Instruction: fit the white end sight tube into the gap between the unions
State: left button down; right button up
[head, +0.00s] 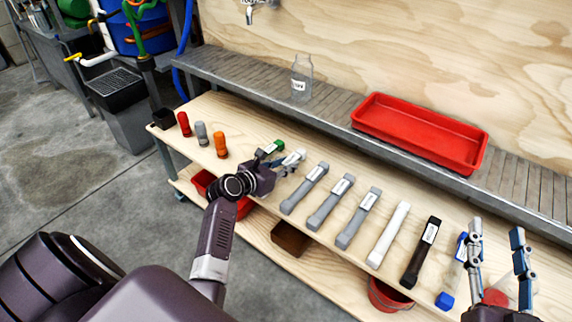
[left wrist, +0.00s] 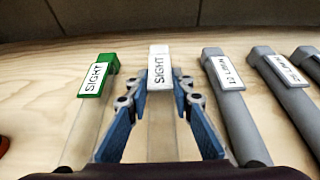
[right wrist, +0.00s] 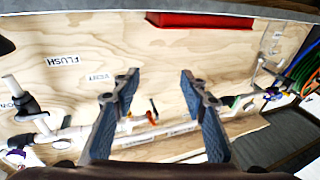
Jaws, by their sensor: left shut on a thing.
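The white end sight tube is clear with a white end labelled SIGHT (left wrist: 159,62). It lies on the wooden bench, and its white end also shows in the head view (head: 295,157). My left gripper (head: 283,163) is shut on it just below the white end; the fingertips (left wrist: 160,84) touch its two sides. My right gripper (head: 496,245) is open and empty above the bench's right part. In the right wrist view its spread fingers (right wrist: 160,85) face a plywood panel with pipework (right wrist: 150,134). I cannot clearly make out the unions or the gap.
A green end sight tube (left wrist: 98,76) lies left of the held one. Grey tubes (left wrist: 235,105), a white tube (head: 389,234) and a black tube (head: 422,252) lie to its right. A red tray (head: 420,140) and a glass jar (head: 301,80) stand on the ledge behind.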

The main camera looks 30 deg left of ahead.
pick_arm(q)
jog(key=shift+f, duration=0.1)
pick_arm(e)
jog(key=shift+d+f+g, duration=0.1)
jog(key=shift+f+g, duration=0.4)
jog(key=shift+f, duration=0.35)
pick_arm(q)
jog(key=shift+f, duration=0.15)
jog(key=c, duration=1.7)
grip_release()
jog(key=shift+f, duration=0.1)
